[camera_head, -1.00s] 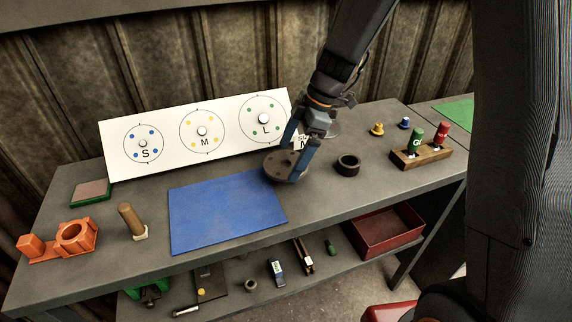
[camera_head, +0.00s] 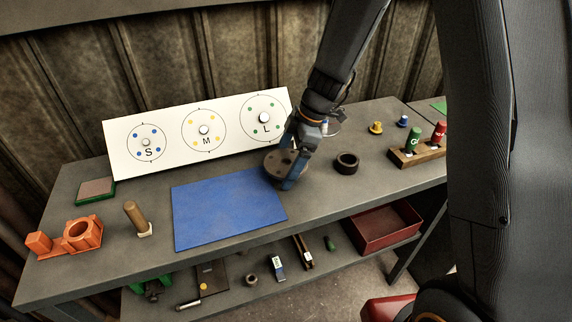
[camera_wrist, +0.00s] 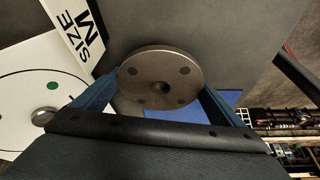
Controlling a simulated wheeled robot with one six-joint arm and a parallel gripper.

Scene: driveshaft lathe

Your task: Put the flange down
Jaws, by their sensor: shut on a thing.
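The flange (camera_head: 281,163) is a brown-grey round disc with several holes. It is at the right edge of the blue mat (camera_head: 222,212) on the workbench, close to the board's lower right corner. My gripper (camera_head: 287,166) is shut on the flange, one finger on each side. In the wrist view the flange (camera_wrist: 161,77) sits between the two blue fingers, its holed face toward the camera. I cannot tell whether the flange touches the bench or mat.
The white board (camera_head: 187,134) with S, M and L circles leans behind the mat. A dark ring (camera_head: 346,163) stands right of the gripper. A wooden block with green and red handles (camera_head: 415,155) is further right. Left are a wooden-handled tool (camera_head: 135,217) and orange fixture (camera_head: 78,236).

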